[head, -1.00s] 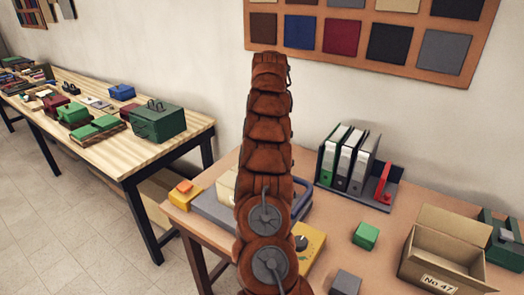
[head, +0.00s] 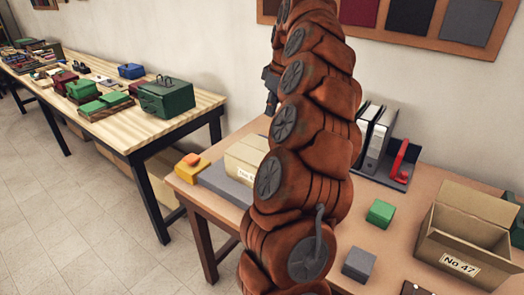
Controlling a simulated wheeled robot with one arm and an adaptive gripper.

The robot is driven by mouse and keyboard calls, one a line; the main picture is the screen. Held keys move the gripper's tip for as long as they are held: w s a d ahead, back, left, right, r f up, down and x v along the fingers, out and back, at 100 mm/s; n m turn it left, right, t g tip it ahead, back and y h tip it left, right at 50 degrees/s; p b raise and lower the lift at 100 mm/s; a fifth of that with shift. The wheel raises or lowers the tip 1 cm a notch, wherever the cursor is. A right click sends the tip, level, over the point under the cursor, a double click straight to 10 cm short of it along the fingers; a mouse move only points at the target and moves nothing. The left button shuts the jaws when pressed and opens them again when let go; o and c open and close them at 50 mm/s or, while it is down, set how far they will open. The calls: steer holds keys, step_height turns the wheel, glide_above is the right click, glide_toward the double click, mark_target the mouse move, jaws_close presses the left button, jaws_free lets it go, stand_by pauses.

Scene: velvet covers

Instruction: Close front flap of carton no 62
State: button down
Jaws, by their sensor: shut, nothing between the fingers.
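A beige carton (head: 243,157) stands on a grey slab near the left end of the near table, partly hidden behind my arm. Its label begins "No 6" and the rest is covered, so I cannot read the full number. How its front flap stands is not clear at this size. My gripper (head: 270,92) shows as a small dark shape at the left edge of my arm, above the carton and apart from it. It is shut and empty, mostly hidden by the arm.
An open carton labelled No 47 (head: 468,237) stands at the right. A green block (head: 380,213), a grey block (head: 359,264) and binders (head: 375,135) share the table. A yellow block with an orange top (head: 192,166) sits by the left edge. Another table (head: 190,113) stands behind left.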

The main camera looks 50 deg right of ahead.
steer(key=a+m, duration=0.1)
steer(key=p, duration=0.3)
glide_toward(262, 152)
steer(key=x, duration=0.2)
steer(key=w+x, duration=0.1)
steer(key=x, duration=0.2)
steer(key=shift+w+a+f, duration=0.1)
steer(key=shift+a, duration=0.05)
steer(key=shift+f, duration=0.8)
steer(key=shift+f, duration=0.1)
steer(key=shift+f+b, duration=0.45)
steer(key=shift+b, duration=0.2)
steer(key=shift+f+b, duration=0.15)
steer(key=shift+b, duration=0.15)
steer(key=shift+f, duration=0.15)
